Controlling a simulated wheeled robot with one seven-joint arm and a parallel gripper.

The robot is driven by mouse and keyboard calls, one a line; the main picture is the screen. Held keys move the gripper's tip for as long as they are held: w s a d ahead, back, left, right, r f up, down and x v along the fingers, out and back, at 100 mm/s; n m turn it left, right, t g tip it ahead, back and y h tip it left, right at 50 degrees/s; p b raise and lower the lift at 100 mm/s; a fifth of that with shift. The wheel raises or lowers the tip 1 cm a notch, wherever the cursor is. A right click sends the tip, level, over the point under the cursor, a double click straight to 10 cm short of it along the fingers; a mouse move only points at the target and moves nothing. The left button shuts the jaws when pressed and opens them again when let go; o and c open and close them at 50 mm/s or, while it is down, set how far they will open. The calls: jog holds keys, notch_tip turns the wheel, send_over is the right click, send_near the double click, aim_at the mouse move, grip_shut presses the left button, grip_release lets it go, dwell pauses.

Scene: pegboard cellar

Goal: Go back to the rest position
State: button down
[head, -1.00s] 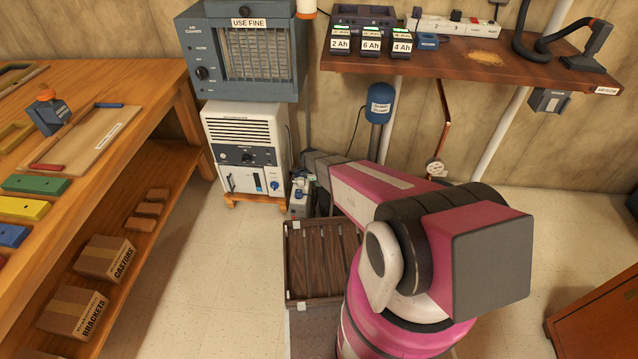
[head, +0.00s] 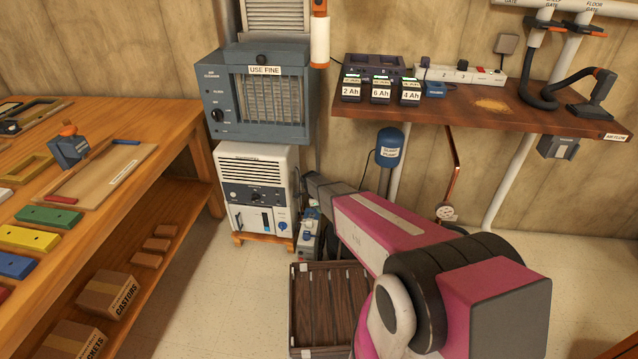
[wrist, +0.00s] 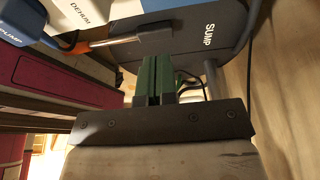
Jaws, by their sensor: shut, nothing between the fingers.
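My gripper (wrist: 157,70) shows in the wrist view as two green fingers side by side on a dark crossbar with screws. The fingers are together and nothing is held between them. In the wrist view, a grey-blue surface marked SUMP (wrist: 205,48) lies beyond the fingertips; I cannot tell the gap. In the head view my pink and black arm reaches from the lower right toward the white dehumidifier-like unit (head: 257,190). The fingers cannot be made out in the head view.
A slatted dark crate (head: 325,335) stands on the floor below my arm. A blue labelled canister (head: 389,150) is by the wall. A wall shelf (head: 470,112) holds batteries and a power strip. A workbench (head: 185,110) stands left; floor between bench and crate is clear.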

jog(key=s+d+r+n+y, duration=0.1)
jog(key=s+d+r+n, duration=0.2)
jog(key=s+r+n, duration=0.3)
jog(key=s+d+r+n+y, duration=0.1)
jog(key=s+d+r+n, duration=0.3)
jog(key=s+r+n, duration=0.3)
jog(key=s+d+r+n+y, duration=0.1)
jog(key=s+d+r+n, duration=0.3)
jog(key=s+r, duration=0.9)
notch_tip(320, 180, up, 3)
jog(key=n, duration=0.3)
jog(key=shift+d+f+t, duration=0.2)
jog(key=shift+d+t, duration=0.05)
jog(key=shift+t, duration=0.05)
jog(key=shift+s, duration=0.1)
